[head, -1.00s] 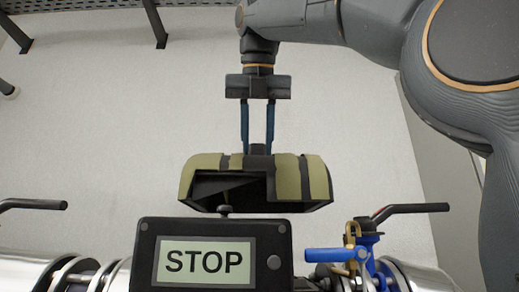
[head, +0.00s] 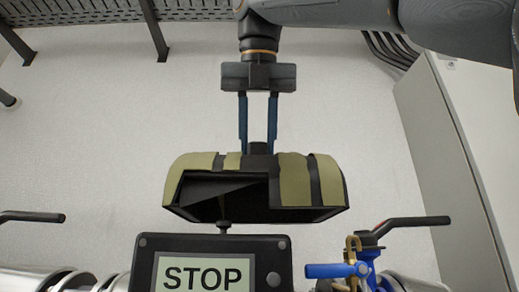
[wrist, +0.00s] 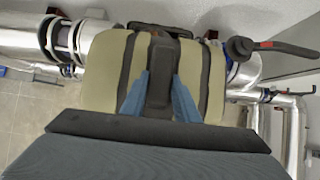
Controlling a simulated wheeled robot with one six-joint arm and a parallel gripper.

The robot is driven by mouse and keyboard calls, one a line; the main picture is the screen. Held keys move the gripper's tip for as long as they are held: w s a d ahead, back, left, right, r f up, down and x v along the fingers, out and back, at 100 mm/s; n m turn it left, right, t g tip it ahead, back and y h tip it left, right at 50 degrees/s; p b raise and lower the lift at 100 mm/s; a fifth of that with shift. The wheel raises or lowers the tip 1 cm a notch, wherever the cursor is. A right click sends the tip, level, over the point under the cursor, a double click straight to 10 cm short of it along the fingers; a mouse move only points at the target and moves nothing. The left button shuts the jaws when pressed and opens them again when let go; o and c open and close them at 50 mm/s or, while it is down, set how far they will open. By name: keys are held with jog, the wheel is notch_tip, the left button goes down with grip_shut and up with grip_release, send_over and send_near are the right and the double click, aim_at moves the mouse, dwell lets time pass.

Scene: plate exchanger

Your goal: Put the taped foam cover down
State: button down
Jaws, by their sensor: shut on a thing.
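The taped foam cover (head: 310,172) is an olive, hollow shell with black tape bands and a dark inside. It hangs level in the air at the middle of the head view. My gripper (head: 258,147) is above it, its two blue fingers shut on the black tab on the cover's top. In the wrist view the cover (wrist: 108,75) fills the middle, with the blue fingers on both sides of the black tab (wrist: 160,75). The cover's far underside is hidden.
A dark box with a STOP display (head: 205,275) stands in front of and below the cover. A blue valve (head: 345,269) with a black-red lever (head: 415,222) is at right. Another lever (head: 30,216) and silver pipes (head: 45,278) are at left. A pale cabinet (head: 435,150) stands right.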

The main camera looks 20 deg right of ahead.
aim_at(257, 146)
jog(key=shift+s+a, duration=0.25)
jog(key=shift+s, duration=0.45)
jog(key=shift+s+a, duration=0.25)
jog(key=shift+s, duration=0.45)
jog(key=shift+a, duration=0.1)
